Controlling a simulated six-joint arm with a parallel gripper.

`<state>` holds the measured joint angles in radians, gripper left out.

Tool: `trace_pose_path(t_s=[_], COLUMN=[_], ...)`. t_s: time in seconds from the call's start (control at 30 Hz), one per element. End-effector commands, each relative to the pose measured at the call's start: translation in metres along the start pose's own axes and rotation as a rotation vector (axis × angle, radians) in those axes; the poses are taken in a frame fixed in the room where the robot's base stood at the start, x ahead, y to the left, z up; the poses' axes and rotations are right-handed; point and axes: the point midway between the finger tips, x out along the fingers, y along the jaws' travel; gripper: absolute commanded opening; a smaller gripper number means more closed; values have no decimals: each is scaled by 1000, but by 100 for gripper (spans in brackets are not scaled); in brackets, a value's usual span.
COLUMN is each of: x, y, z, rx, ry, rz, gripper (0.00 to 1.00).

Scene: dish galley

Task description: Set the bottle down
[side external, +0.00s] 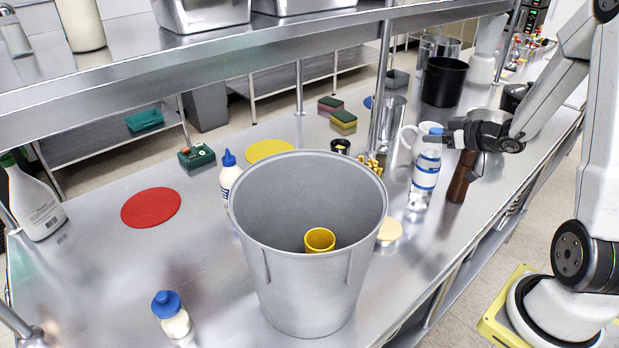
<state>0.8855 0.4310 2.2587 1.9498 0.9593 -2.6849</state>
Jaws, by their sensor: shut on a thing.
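The clear bottle (425,176) with blue bands and a blue cap stands upright at the right of the bin. My gripper (437,138) reaches in from the right and is shut on the bottle near its top, just below the cap. The fingertips are small and partly hidden by the bottle. The bottle's base is close to the steel counter (110,260); I cannot tell whether it touches.
A brown cylinder (460,177) stands close right of the bottle, and a white mug (405,146) behind it. A large grey bin (305,285) holds a yellow cup (319,239). A red mat (151,207) and yellow mat (269,151) lie bare.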

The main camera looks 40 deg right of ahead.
Motion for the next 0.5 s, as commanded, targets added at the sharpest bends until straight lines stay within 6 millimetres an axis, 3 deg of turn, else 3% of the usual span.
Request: trace_pose_path(t_s=[0.5], x=[2], y=[1], z=[4], rx=[-1], ry=[4], rz=[1], gripper=[0])
